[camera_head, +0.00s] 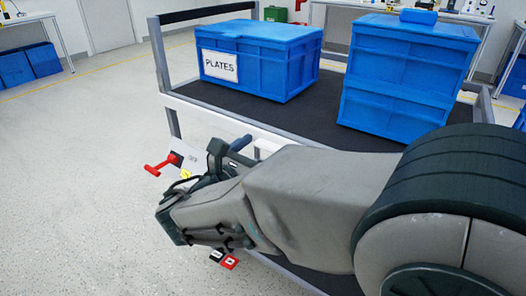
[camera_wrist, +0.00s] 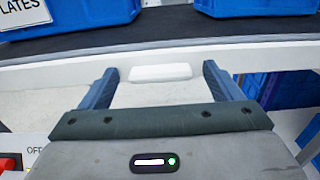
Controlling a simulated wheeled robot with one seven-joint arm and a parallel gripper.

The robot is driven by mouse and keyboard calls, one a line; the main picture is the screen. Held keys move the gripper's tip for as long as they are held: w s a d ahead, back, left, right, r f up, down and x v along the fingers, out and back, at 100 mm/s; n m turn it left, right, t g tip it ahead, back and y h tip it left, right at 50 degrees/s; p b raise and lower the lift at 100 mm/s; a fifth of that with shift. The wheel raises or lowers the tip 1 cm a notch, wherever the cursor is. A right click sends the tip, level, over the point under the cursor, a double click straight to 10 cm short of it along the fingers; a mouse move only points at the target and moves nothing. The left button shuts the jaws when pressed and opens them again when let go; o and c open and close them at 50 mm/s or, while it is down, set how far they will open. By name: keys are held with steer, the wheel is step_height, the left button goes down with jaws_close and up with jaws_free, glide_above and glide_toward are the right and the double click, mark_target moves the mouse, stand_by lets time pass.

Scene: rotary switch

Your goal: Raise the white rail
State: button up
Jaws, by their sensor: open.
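The white rail (camera_head: 205,114) runs along the front edge of a dark-topped trolley in the head view. In the wrist view the white rail (camera_wrist: 60,76) crosses the picture below the dark deck. A small pale block (camera_wrist: 160,72) shows at the rail, between my fingers in the picture. My gripper (camera_wrist: 158,76) is open, with one blue-grey finger on each side of that block. Whether the fingers touch the rail cannot be told. In the head view my gripper (camera_head: 240,143) is at the rail, and my arm hides the rail's right part.
A blue crate labelled PLATES (camera_head: 260,60) and a taller blue crate stack (camera_head: 405,75) stand on the trolley deck (camera_head: 335,95). A red-handled switch (camera_head: 165,163) sits by a panel marked OFF (camera_wrist: 36,151), left of my gripper. Open floor (camera_head: 70,180) lies left.

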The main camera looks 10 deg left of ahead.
steer(key=c, duration=1.4)
step_height(320, 180, up, 7)
steer(key=p, duration=0.8)
steer(key=shift+r, duration=0.1)
steer(key=o, duration=1.4)
steer(key=shift+s, duration=0.1)
steer(key=p+v, duration=0.2)
steer(key=v, duration=1.1)
steer(key=shift+s+a+p, duration=0.25)
steer(key=shift+s+p, duration=0.05)
steer(key=shift+p, duration=0.1)
